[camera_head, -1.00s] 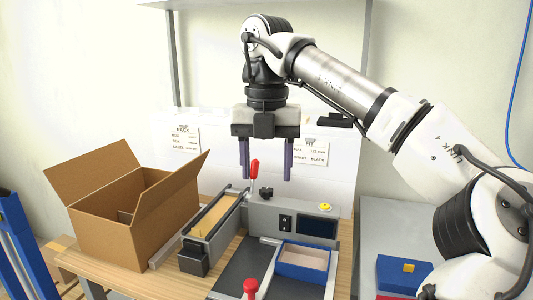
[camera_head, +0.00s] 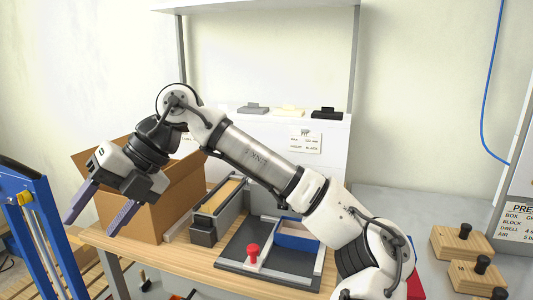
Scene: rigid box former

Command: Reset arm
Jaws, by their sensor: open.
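My gripper (camera_head: 98,213) is at the left of the head view, open and empty, with its two purple-grey fingers apart and pointing down to the left. It hangs in front of the open cardboard box (camera_head: 172,212) and hides part of it. My arm reaches from the lower right across the bench, its wrist bent over to the left.
The wooden bench (camera_head: 188,262) holds a long tray (camera_head: 219,207), a red knob (camera_head: 253,253) and a blue box (camera_head: 292,238). Several wooden blocks (camera_head: 460,242) with dark knobs stand at right. A blue frame (camera_head: 38,222) stands at far left, near my gripper.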

